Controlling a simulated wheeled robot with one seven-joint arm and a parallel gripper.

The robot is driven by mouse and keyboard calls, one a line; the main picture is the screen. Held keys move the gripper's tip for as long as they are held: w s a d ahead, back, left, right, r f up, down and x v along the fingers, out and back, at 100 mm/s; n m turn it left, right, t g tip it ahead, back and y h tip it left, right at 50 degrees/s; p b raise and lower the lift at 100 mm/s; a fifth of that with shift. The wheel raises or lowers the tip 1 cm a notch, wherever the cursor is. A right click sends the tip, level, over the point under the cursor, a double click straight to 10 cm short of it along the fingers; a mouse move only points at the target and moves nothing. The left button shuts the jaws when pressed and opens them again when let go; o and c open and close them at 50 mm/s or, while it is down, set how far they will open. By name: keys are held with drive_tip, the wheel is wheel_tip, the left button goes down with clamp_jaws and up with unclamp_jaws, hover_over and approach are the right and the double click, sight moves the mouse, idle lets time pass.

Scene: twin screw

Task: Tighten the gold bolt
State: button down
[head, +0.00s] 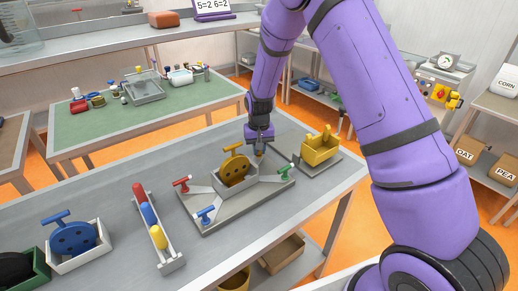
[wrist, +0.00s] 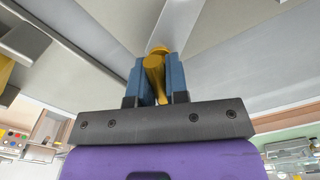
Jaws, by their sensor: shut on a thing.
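The gold bolt (wrist: 154,72) sits between the two blue fingers of my gripper (wrist: 155,85) in the wrist view. The fingers are shut on its bar-shaped handle, and its round head shows just past the fingertips, against a grey arm of the fixture. In the head view my gripper (head: 259,148) points down at the back corner of the grey fixture plate (head: 210,225), and the bolt there is mostly hidden. A red bolt (head: 182,183), a blue bolt (head: 206,213) and a green bolt (head: 285,171) stand at the other arms.
A gold disc with a handle (head: 235,167) stands in the fixture's middle, close to my gripper. A yellow box-like piece (head: 320,149) is to the right. A rack of coloured cylinders (head: 159,236) and a blue disc (head: 73,238) are to the left.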

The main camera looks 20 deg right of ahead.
drive_tip(key=m, duration=0.7)
drive_tip(key=shift+w, duration=0.1)
drive_tip(key=m, duration=0.4)
drive_tip(key=shift+m, duration=1.8)
drive_tip(key=c, duration=1)
unclamp_jaws()
drive_tip(key=shift+r, duration=0.1)
wheel_tip(320, 180, up, 11)
drive_tip(key=shift+f, duration=0.2)
